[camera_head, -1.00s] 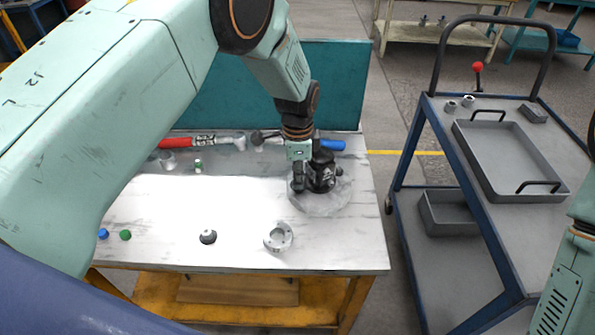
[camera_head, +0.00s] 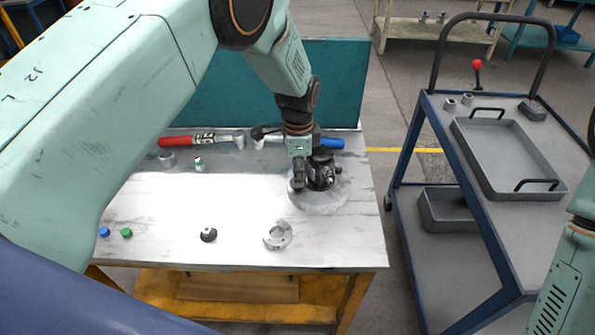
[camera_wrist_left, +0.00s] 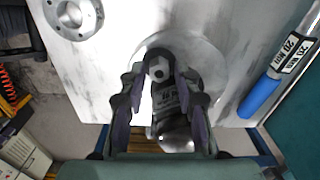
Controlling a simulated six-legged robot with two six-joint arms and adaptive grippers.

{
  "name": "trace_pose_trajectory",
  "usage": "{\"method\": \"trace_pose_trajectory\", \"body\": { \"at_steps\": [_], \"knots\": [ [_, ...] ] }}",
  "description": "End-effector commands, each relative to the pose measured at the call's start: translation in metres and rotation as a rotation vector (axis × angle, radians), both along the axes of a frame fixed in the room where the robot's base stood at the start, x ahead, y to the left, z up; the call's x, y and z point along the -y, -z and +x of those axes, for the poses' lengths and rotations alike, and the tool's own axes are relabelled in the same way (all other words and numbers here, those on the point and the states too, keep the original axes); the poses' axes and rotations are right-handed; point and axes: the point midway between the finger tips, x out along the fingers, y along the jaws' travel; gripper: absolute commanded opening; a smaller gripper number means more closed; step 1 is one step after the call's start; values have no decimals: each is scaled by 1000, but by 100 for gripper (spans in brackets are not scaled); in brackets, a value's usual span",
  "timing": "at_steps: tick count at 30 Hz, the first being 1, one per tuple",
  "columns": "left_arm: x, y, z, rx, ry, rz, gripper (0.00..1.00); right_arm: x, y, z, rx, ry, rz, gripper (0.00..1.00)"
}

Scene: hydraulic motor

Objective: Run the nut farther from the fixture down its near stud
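My left gripper (camera_head: 299,184) is low over the round grey plate (camera_head: 338,201), at the left side of the black motor assembly (camera_head: 321,172). In the left wrist view its two fingers (camera_wrist_left: 160,77) stand apart, one on each side of a grey hex-faced nut (camera_wrist_left: 158,69). Whether the pads touch the nut I cannot tell. Dark and metal parts of the assembly (camera_wrist_left: 172,130) show between the fingers below the nut. The stud and the other nut cannot be made out. Only part of my right arm shows at the right edge, without its gripper.
A grey flanged ring (camera_head: 277,235), a dark-topped round part (camera_head: 208,235) and blue (camera_head: 104,232) and green (camera_head: 126,233) caps lie along the bench front. Red-handled (camera_head: 173,141) and blue-handled (camera_head: 331,144) tools lie at the back. A trolley with a tray (camera_head: 505,190) stands right.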

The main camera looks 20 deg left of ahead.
Motion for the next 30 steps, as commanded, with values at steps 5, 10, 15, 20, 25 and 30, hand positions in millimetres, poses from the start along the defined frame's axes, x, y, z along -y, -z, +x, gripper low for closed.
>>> {"method": "trace_pose_trajectory", "body": {
  "at_steps": [5, 10, 15, 20, 25, 30],
  "knots": [
    [0, -1, 0, -1, -77, 0, 32, 0, -1, 0, 0, 0, 0, 40],
    [0, -1, 0, -1, -275, 0, 32, 0, -2, 0, 0, 0, 0, 40],
    [0, -1, 0, -1, -470, -1, 32, 0, -2, 0, 0, 0, 0, 40],
    [0, -1, 0, -1, -653, -1, 32, 0, -2, 0, 0, 0, 0, 40],
    [0, -1, 0, -1, -832, -1, 32, 0, -2, 0, 0, 0, 0, 40],
    [0, -1, 0, -1, -902, -1, 32, 0, -2, 0, 0, 0, 0, 40]
  ]
}}
